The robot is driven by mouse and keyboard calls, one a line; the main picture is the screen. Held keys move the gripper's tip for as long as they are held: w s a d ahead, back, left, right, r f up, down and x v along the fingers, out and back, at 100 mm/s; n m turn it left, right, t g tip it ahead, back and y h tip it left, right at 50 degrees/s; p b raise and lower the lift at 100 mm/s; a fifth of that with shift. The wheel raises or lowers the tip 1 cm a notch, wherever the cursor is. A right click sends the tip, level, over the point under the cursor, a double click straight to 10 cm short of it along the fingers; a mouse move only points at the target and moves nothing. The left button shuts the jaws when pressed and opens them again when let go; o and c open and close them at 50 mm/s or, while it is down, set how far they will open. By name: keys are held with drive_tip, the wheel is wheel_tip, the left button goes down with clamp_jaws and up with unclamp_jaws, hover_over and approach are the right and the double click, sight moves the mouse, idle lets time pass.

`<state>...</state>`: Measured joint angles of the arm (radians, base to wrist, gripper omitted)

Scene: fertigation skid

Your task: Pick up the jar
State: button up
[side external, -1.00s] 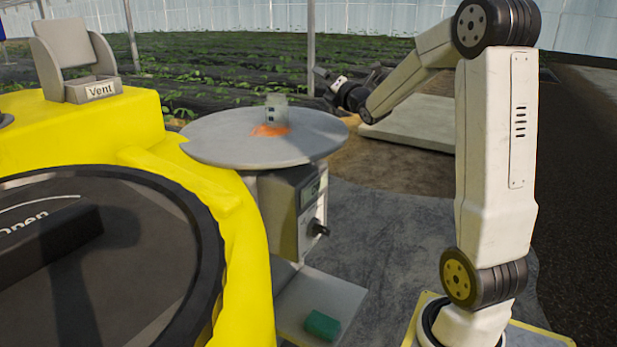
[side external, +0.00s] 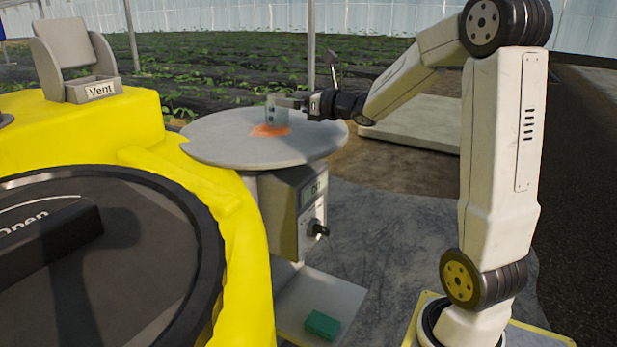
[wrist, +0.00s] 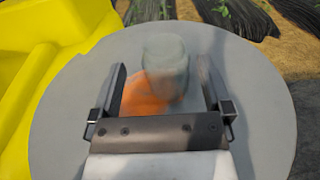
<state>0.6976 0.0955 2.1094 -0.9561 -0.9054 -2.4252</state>
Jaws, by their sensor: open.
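The jar (wrist: 166,66) is small, pale and translucent. It stands on a round grey plate (side external: 215,143), beside a patch of orange material (wrist: 143,95). In the side external view the jar (side external: 271,112) is partly hidden by my gripper (side external: 283,103), which reaches it from the right. In the wrist view my gripper (wrist: 160,85) is open, with one finger to each side of the jar. The jar lies towards the far end of the fingers, and I see gaps on both sides of it.
The plate sits on a scale-like unit with a display and knob (side external: 318,228). A yellow housing (side external: 150,165) adjoins it on the left, with a bin labelled Vent (side external: 98,91). A green block (side external: 322,324) lies on a low tray (side external: 350,292). The rest of the plate is clear.

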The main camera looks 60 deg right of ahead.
drive_tip(key=shift+w, duration=0.7)
drive_tip(key=shift+w+d, duration=0.2)
drive_tip(key=shift+w, duration=2.4)
drive_tip(key=c, duration=1.3)
drive_tip(key=shift+c, duration=0.2)
